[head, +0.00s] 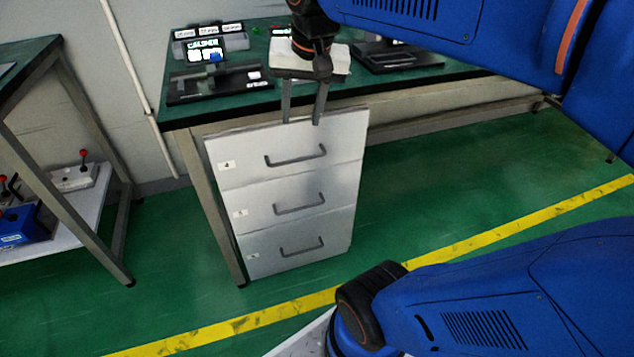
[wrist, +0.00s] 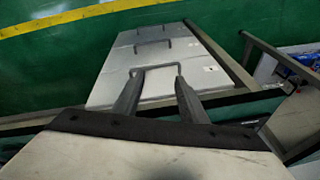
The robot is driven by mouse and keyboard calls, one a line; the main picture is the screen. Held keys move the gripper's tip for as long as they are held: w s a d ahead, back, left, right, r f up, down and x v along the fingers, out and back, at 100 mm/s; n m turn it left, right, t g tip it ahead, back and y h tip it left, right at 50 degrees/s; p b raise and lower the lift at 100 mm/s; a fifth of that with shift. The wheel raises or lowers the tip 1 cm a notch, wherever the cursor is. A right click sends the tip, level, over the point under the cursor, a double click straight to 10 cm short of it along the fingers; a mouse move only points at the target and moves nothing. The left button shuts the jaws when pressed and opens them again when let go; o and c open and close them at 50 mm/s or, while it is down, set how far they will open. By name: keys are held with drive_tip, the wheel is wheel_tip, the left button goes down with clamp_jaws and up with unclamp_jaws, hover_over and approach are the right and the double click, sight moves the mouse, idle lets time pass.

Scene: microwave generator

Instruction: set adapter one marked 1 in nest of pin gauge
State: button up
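My gripper (head: 303,118) points down in front of the top of a white drawer cabinet (head: 345,170). Its two fingers are spread apart with nothing between them. In the wrist view my gripper (wrist: 159,82) lines up with the top drawer's handle (wrist: 153,68); I cannot tell whether it touches it. In the head view that handle (head: 296,160) is below the fingertips. All three drawers look shut. I cannot make out an adapter marked 1 or a pin gauge; part of the bench is hidden by my arm.
The green-topped bench (head: 180,116) carries a dark fixture (head: 215,84) with a lit display (head: 205,50), and another dark device (head: 400,58). A second bench (head: 30,55) stands left, with a blue box (head: 22,228) on its lower shelf.

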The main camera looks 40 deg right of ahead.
drive_tip(key=s+a+f+n+t, duration=0.1)
drive_tip(key=s+a+f+n, duration=0.1)
drive_tip(key=s+f+n, duration=0.4)
drive_tip(key=s+f, duration=0.3)
drive_tip(key=f, duration=0.3)
drive_tip(key=shift+s+a+n+t, duration=0.15)
drive_tip(key=shift+a+n+t, duration=0.15)
drive_tip(key=shift+a, duration=0.1)
